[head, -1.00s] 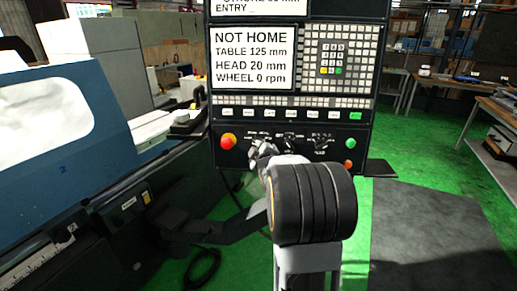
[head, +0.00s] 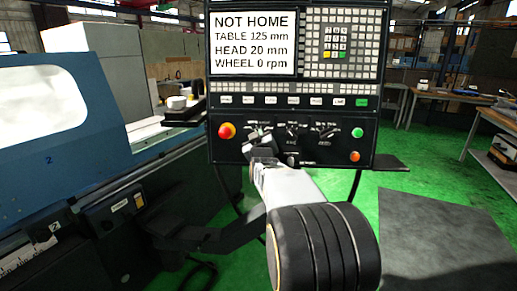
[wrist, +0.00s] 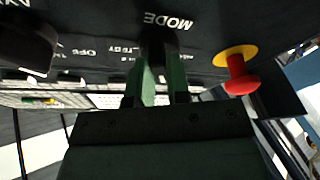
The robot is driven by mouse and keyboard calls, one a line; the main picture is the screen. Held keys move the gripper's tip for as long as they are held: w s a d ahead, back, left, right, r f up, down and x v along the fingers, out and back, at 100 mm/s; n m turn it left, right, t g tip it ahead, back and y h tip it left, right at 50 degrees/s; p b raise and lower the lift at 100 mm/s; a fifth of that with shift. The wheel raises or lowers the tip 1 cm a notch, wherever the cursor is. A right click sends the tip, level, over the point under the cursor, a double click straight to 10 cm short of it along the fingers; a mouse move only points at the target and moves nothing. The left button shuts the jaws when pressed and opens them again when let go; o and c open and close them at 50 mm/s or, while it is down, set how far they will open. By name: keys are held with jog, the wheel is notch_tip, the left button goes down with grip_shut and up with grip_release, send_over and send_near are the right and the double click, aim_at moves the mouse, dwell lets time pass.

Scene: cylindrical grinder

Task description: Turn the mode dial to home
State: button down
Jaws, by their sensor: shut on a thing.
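The mode dial (wrist: 156,48) is a dark knob by the upside-down MODE label in the wrist view. My gripper (wrist: 158,88) is shut on it, with one green-grey finger on each side. In the head view my gripper (head: 260,142) reaches the left dial of the control panel and mostly hides it. The dial's pointer setting cannot be read.
A red emergency stop (head: 226,131) on a yellow ring sits close left of my gripper. Other dials (head: 325,131) and green (head: 357,132) and orange (head: 354,156) buttons are to the right. The blue grinder body (head: 50,110) stands at left.

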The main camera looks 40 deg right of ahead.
jog(key=shift+m+b, duration=0.45)
jog(key=shift+m, duration=0.25)
jog(key=shift+h, duration=0.4)
jog(key=c, duration=1.1)
grip_release()
jog(key=b+v, duration=0.1)
jog(key=v, duration=1.3)
jog(key=shift+r+b, duration=0.15)
jog(key=shift+b, duration=0.15)
